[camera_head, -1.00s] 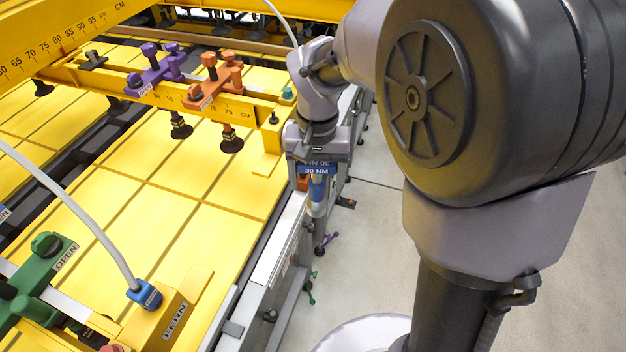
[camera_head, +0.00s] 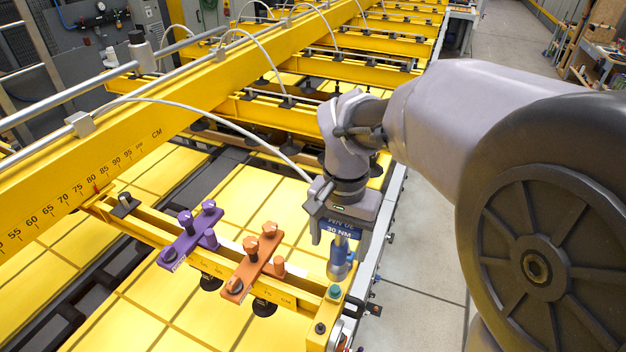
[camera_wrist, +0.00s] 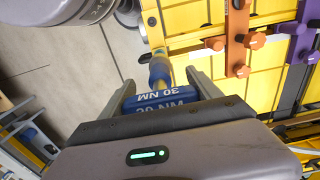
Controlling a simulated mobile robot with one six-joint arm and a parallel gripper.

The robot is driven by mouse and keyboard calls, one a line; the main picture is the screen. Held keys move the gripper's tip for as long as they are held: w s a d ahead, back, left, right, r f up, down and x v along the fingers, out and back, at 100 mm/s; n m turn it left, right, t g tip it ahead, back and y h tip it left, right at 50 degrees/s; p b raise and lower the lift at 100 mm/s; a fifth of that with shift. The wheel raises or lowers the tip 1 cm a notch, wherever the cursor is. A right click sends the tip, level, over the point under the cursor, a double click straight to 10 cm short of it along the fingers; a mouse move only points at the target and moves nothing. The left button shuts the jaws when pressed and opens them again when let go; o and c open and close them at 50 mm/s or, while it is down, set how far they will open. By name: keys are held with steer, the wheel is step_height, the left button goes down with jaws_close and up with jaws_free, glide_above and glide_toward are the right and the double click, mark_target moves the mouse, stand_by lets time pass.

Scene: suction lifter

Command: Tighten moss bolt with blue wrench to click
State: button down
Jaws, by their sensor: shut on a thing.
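My gripper (camera_head: 339,248) is shut on the blue wrench (camera_head: 340,231), whose label reads 30 NM. The wrench hangs down between the fingers, with its blue head (camera_head: 337,272) lowest. In the wrist view the wrench (camera_wrist: 160,98) sits between both fingers, its shaft pointing away from the camera. A teal-green bolt head (camera_head: 334,292) stands at the near right end of the yellow crossbeam. It shows just below the wrench head in the head view; I cannot tell the gap in depth. I cannot make out for certain which bolt is the moss one.
A purple clamp (camera_head: 184,242) and an orange clamp (camera_head: 254,262) sit on the crossbeam (camera_head: 150,225), left of the wrench. A pale hose (camera_head: 225,108) arcs toward my wrist. Yellow panels lie below. The floor aisle (camera_head: 430,250) at right is clear.

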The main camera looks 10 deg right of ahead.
mark_target(338, 260)
steer(key=shift+s, duration=0.4)
steer(key=shift+w+f+b, duration=0.4)
steer(key=shift+f+b, duration=0.05)
steer(key=shift+f, duration=0.05)
steer(key=f+b, duration=0.3)
steer(key=shift+s+f, duration=0.2)
steer(key=shift+f, duration=0.05)
steer(key=shift+w+f, duration=0.1)
steer(key=shift+f, duration=0.1)
steer(key=shift+w, duration=0.1)
steer(key=shift+r, duration=0.1)
steer(key=shift+f, duration=0.2)
steer(key=shift+f, duration=0.5)
